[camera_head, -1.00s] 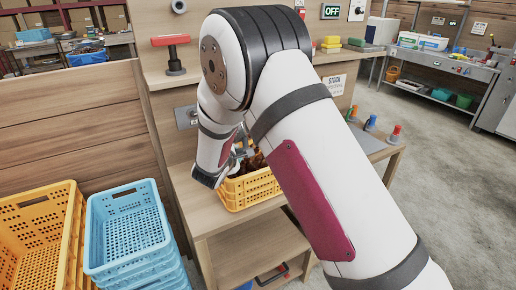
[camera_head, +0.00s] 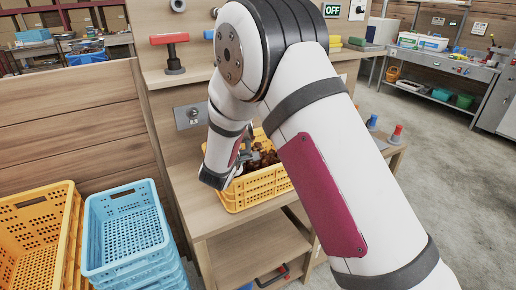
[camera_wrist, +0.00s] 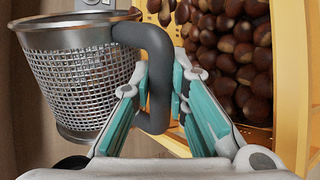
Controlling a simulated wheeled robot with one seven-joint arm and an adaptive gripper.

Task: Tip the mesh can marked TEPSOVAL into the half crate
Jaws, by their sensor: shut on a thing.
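My gripper (camera_wrist: 158,78) is shut on the dark handle (camera_wrist: 157,70) of a grey metal mesh can (camera_wrist: 78,85). The can looks upright in the wrist view and stands left of the fingers. I see no chestnuts through its mesh and no name on the side that shows. The yellow half crate (camera_head: 262,188) sits on the wooden bench with brown chestnuts (camera_head: 262,158) in it. In the wrist view the crate (camera_wrist: 290,85) and its chestnuts (camera_wrist: 235,50) lie right of the can, beyond the fingers. In the head view my arm hides the can.
Blue crates (camera_head: 128,235) and larger yellow crates (camera_head: 40,235) are stacked at the lower left. A red-topped stand (camera_head: 173,52) is on the upper shelf. A grey wall plate (camera_head: 190,116) is behind the crate. Coloured bottles (camera_head: 396,135) stand at the bench's right.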

